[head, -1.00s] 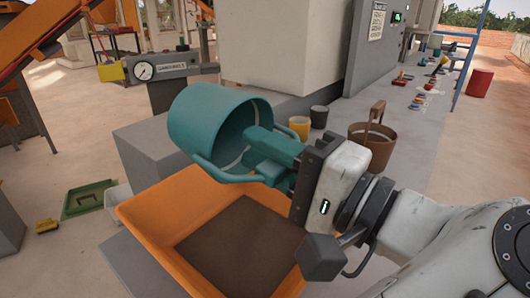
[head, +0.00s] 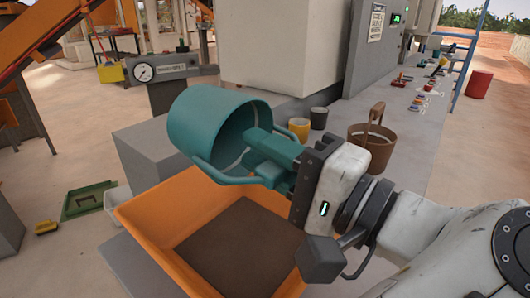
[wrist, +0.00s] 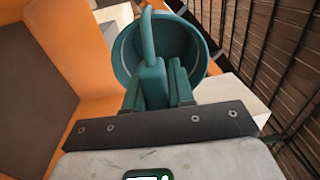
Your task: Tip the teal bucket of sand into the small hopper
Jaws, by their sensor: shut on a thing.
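The teal bucket (head: 205,125) is held in the air on its side above the orange hopper (head: 160,205). Its open mouth faces right, toward my gripper. My gripper (head: 262,155) is shut on the bucket's handle; the fingers are teal too. The hopper has a flat brown layer, seemingly sand, inside. In the wrist view the bucket (wrist: 195,45) shows its open mouth beyond the fingers (wrist: 158,85), and the inside I can see looks empty. The hopper's orange wall (wrist: 75,45) is at the left there.
A grey block (head: 150,155) stands behind the hopper. A brown bucket (head: 375,150), a yellow cup (head: 299,128) and a dark cup (head: 319,117) stand behind at the right. A pressure gauge (head: 143,71) is at the back left. A green tray (head: 88,200) lies at the left.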

